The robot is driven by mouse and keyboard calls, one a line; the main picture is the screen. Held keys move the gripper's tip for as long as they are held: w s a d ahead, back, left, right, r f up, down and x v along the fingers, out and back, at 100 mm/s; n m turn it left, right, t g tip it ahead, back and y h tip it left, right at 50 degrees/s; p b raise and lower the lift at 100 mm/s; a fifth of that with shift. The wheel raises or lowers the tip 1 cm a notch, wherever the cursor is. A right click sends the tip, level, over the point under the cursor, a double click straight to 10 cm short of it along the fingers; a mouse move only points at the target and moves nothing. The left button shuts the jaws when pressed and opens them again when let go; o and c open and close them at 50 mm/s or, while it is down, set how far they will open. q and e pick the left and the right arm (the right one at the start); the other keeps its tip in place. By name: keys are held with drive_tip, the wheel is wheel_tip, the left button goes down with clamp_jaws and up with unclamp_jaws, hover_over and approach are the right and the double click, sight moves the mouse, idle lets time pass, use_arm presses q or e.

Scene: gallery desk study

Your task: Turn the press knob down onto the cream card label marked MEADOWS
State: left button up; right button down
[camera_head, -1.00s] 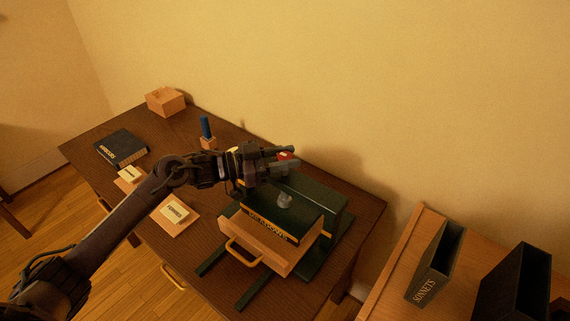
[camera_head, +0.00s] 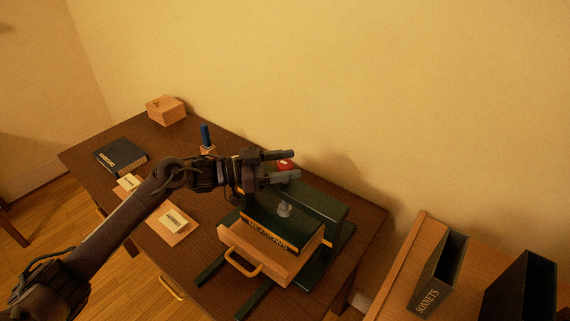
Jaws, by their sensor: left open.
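The press (camera_head: 325,207) is a dark green frame on the desk's right side. A red knob (camera_head: 286,165) shows at its back, between the fingertips of my left gripper (camera_head: 294,164). That gripper is open; I cannot tell whether the fingers touch the knob. A dark book (camera_head: 262,222) with gold lettering lies at the press, above a pale wooden drawer front, with a small grey knob (camera_head: 285,209) on top. Cream card labels lie on the desk's left, one on a wooden board (camera_head: 173,222) and one by a dark book (camera_head: 129,182). Their lettering is too small to read. My right gripper is out of view.
A dark book (camera_head: 120,156), a wooden box (camera_head: 166,110) and a blue-handled tool (camera_head: 206,135) in a wooden block stand along the desk's left and back. The wall is close behind. At lower right, a shelf holds dark cases, one marked SONNETS (camera_head: 437,275).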

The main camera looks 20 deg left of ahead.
use_arm(q)
drive_tip(key=b+v, duration=0.2)
drive_tip(key=v, duration=0.6)
idle(0.5)
